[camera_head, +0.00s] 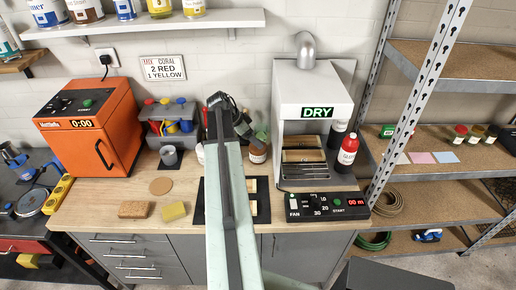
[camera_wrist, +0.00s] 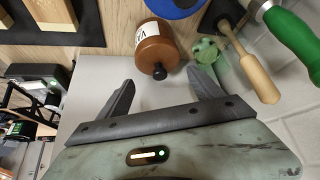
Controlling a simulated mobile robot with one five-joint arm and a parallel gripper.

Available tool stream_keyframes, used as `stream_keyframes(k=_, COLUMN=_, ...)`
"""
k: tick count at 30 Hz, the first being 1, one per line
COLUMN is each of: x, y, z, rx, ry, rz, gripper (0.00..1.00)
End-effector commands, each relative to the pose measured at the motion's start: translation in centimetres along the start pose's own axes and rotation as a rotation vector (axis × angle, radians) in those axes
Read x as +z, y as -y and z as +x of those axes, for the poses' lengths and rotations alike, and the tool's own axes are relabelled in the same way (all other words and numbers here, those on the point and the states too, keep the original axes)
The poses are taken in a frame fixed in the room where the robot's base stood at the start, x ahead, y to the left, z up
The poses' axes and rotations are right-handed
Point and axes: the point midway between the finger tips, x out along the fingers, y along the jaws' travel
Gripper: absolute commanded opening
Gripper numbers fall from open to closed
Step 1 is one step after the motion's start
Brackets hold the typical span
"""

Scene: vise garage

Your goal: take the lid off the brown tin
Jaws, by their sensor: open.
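The brown tin (camera_wrist: 152,38) shows in the wrist view with a white label, partly cut off, on its side. Its brown lid (camera_wrist: 158,56) is on it, with a black knob (camera_wrist: 159,72) facing the camera. My gripper (camera_wrist: 163,84) is open and empty. Its dark fingers are spread to the left and right of the knob, apart from it. In the head view the tin (camera_head: 258,153) stands at the back of the bench, just right of my arm. My arm hides much of the gripper there.
A wooden-handled tool (camera_wrist: 248,62), a green handle (camera_wrist: 292,42) and a pale green object (camera_wrist: 207,50) are close right of the tin in the wrist view. In the head view the drying cabinet (camera_head: 313,92) stands right of the tin and the orange oven (camera_head: 92,120) far left.

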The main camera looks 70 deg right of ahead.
Motion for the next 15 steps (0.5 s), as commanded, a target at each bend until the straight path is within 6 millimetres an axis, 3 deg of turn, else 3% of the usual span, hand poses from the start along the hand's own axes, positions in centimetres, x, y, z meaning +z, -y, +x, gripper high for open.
stream_keyframes(k=1, x=0.4, y=0.1, z=1.8, rx=0.001, ry=0.0, rz=0.002, gripper=0.76)
stream_keyframes(k=4, x=0.4, y=0.1, z=3.5, rx=0.002, ry=0.001, rz=0.001, gripper=0.76)
stream_keyframes(k=11, x=0.0, y=0.1, z=3.6, rx=0.001, ry=0.001, rz=0.0, gripper=0.76)
stream_keyframes(k=12, x=0.0, y=0.1, z=3.6, rx=0.001, ry=0.001, rz=0.0, gripper=0.73)
stream_keyframes(k=15, x=-0.1, y=0.1, z=3.6, rx=0.001, ry=0.0, rz=0.0, gripper=0.45)
